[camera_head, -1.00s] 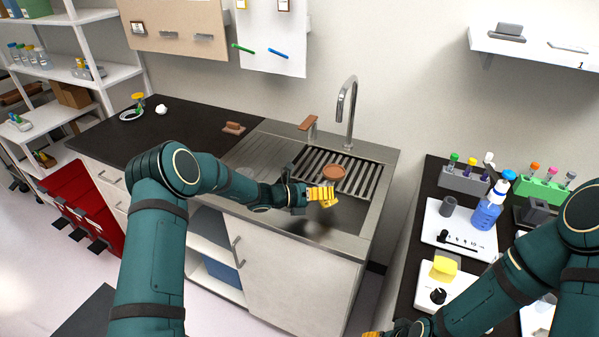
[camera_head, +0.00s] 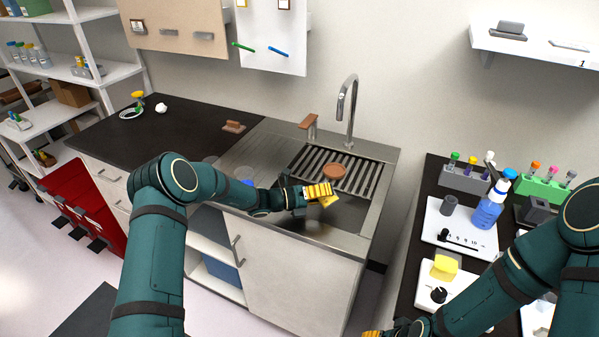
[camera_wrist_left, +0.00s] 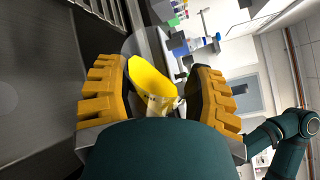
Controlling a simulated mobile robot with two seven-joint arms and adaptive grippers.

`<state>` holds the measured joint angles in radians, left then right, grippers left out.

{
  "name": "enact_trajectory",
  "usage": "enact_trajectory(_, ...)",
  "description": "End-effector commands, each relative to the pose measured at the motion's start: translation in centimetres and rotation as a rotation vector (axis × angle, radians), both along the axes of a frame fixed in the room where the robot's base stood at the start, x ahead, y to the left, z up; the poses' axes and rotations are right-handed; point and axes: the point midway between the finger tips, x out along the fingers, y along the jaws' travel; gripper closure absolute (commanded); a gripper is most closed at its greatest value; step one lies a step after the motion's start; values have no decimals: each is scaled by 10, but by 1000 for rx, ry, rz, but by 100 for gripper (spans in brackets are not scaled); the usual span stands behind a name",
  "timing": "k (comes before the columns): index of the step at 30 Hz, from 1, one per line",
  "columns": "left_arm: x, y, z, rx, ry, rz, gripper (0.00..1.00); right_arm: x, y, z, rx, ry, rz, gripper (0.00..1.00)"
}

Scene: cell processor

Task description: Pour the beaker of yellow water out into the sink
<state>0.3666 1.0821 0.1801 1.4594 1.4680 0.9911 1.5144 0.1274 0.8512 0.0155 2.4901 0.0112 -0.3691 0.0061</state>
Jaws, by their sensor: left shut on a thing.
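My left gripper (camera_head: 320,193) is over the sink basin (camera_head: 345,214), with its yellow fingers around the beaker. In the left wrist view, the beaker (camera_wrist_left: 152,78) is clear, holds yellow liquid, and sits between the two fingers (camera_wrist_left: 155,100). It looks tilted in that view, but I cannot tell its true tilt. In the head view the beaker is hard to tell apart from the yellow fingers. No stream of liquid is visible. My right gripper (camera_head: 373,333) shows only a yellow tip at the bottom edge.
A slatted rack (camera_head: 312,168) lies across the back of the sink, with a brown round dish (camera_head: 334,171) on it. The tall faucet (camera_head: 349,105) stands behind. A dark counter (camera_head: 180,135) is at left. Instruments and a blue bottle (camera_head: 488,208) crowd the right bench.

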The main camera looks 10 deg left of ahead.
Motion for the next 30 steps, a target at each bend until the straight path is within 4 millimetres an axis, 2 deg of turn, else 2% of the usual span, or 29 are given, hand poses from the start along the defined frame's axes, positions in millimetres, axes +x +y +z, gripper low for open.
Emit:
enact_trajectory(23,1,2,-5,-170,99,0,86,0,0,-8,0,0,0,53)
enact_trajectory(30,1,1,-4,-172,101,0,86,0,0,-7,0,0,0,53)
